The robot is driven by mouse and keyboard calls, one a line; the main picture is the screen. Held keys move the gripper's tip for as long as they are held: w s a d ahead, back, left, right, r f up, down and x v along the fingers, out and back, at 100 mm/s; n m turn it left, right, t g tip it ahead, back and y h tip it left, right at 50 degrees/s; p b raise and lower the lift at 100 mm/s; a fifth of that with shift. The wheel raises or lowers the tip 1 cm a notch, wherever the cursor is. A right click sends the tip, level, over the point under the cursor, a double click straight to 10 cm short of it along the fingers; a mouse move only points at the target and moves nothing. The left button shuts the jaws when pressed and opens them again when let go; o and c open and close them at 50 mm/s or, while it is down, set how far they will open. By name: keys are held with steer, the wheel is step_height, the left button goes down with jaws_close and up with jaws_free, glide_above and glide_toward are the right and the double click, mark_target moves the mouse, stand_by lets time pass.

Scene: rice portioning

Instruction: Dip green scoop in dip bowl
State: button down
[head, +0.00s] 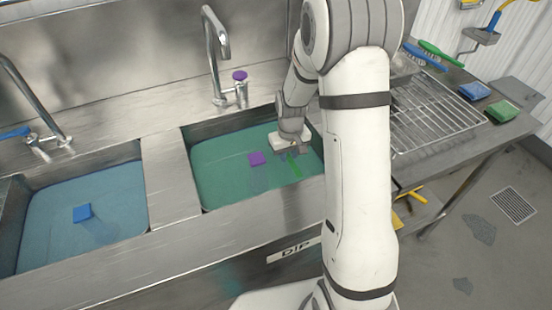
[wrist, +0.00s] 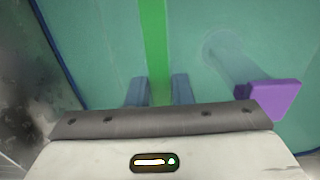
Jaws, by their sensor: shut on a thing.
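The dip bowl is the right basin (head: 199,188) of a steel sink, holding green-tinted liquid, with a DIP label on the front. My gripper (head: 291,154) is low over the right part of this basin. In the wrist view my gripper (wrist: 160,92) is shut on the green scoop (wrist: 154,45), whose long green strip runs from between the fingers to the top edge. In the head view the green scoop (head: 294,165) shows as a short strip below the fingers. Its far end is out of the wrist view. I cannot tell how deep it sits in the liquid.
A purple block (head: 257,158) lies in the same basin, beside my gripper on the right in the wrist view (wrist: 277,97). The left basin holds blue liquid and a blue block (head: 82,212). A faucet (head: 219,52) stands behind. A wire rack (head: 430,112) is at right.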

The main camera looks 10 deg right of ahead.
mark_target(289, 157)
step_height(289, 157, up, 16)
steer(key=p, duration=1)
steer(key=shift+r, duration=0.2)
stand_by(1.1)
